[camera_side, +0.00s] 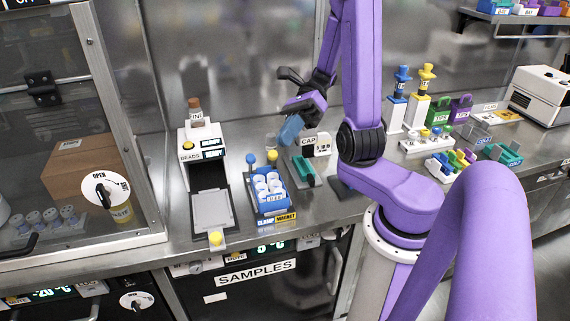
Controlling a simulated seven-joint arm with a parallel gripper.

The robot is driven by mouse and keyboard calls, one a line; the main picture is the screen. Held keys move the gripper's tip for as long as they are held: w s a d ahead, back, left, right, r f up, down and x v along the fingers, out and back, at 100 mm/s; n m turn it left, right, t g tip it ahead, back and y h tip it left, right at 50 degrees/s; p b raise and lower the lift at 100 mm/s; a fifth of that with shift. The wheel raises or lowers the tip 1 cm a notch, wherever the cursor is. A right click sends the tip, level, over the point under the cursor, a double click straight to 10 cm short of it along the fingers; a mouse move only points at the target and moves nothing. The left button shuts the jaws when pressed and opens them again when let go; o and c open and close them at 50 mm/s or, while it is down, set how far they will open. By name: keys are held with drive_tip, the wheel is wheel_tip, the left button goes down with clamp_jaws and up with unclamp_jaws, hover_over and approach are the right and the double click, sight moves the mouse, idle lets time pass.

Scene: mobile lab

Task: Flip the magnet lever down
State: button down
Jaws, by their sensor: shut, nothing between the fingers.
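A blue rack (271,206) holding several white-capped tubes stands on the steel bench in the side view. At its back, two levers stand up: one with a blue knob (250,158) and one with a yellow knob (272,155). Tags at its front read CLAMP (266,223) in blue and MAGNET (286,217) in yellow, so the yellow-knobbed lever appears to be the magnet lever. My gripper (289,131) has blue fingers, shut and empty. In the picture it is above and right of the yellow knob, apart from it.
Left of the rack is a BEADS device (198,146) with a grey plate and yellow knob (216,238) in front. Right of the rack are a green-topped holder (304,170) and a CAP box (317,144). A glass-fronted cabinet (75,130) is at far left.

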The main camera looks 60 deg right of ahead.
drive_tip(key=s+d+r+m+t+h, duration=0.2)
drive_tip(key=d+m+t+h, duration=1.05)
drive_tip(key=m+t, duration=0.95)
drive_tip(key=f, duration=0.7)
drive_tip(key=d+f+m+g+y, duration=0.1)
drive_tip(key=f, duration=0.7)
drive_tip(key=f+m+g+y, duration=0.1)
drive_tip(key=f, duration=0.7)
drive_tip(key=shift+s+d, duration=0.1)
drive_tip(key=shift+d, duration=0.3)
approach(271, 161)
drive_tip(key=shift+w+a+r, duration=1.55)
drive_tip(key=shift+w+r, duration=0.45)
drive_tip(key=shift+r, duration=0.05)
